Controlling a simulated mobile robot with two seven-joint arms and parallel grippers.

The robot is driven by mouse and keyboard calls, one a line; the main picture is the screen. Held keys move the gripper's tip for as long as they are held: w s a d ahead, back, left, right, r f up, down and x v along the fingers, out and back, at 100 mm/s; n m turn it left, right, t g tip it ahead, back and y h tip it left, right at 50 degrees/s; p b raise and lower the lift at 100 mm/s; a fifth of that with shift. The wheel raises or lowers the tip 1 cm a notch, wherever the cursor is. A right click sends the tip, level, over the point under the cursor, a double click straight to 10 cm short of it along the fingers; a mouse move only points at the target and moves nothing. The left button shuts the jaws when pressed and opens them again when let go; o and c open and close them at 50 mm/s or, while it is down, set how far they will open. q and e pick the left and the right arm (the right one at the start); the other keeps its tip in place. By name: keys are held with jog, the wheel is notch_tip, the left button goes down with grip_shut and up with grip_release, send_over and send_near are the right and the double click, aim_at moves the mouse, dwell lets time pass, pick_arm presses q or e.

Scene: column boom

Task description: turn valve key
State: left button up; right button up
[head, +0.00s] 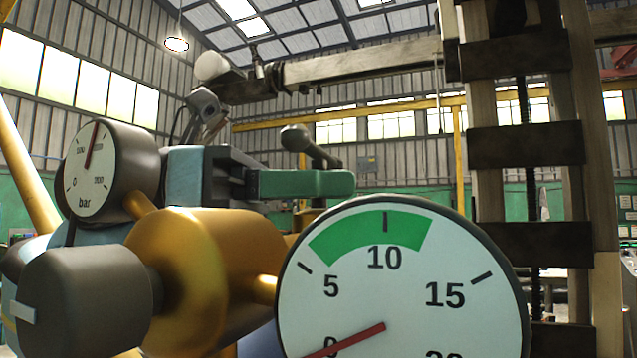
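My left gripper (338,182) reaches in from the left behind the brass fitting, with a dark body and a long green finger pointing right. A dark grey bar with a rounded knob end, seemingly the valve key's handle (308,143), slants down to the right behind that finger. The near finger hides any second finger and the lower part of the key, so I cannot tell whether the gripper holds the bar. A large round gauge (420,290) fills the lower middle, its red needle near 0. My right gripper is not in view.
A brass cylinder (215,265) with a dark grey knob (85,298) stands close at lower left. A smaller bar gauge (98,175) is above it. A wooden column (580,215) with dark crosspieces rises at right, with a horizontal boom (365,66) high up.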

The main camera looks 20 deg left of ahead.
pick_arm(q)
grip_shut()
jog(key=shift+m+g+h+p, duration=0.3)
jog(key=shift+m+g+p, duration=0.4)
jog(key=shift+g, duration=0.5)
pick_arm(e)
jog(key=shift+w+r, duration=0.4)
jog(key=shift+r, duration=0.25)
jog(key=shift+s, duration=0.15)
pick_arm(q)
jog(key=shift+o, duration=2.2)
grip_release()
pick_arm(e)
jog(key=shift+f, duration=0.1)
pick_arm(q)
jog(key=s+a+b, duration=0.1)
jog(key=a, duration=0.6)
jog(key=shift+s+a, duration=0.15)
jog(key=shift+a, duration=0.25)
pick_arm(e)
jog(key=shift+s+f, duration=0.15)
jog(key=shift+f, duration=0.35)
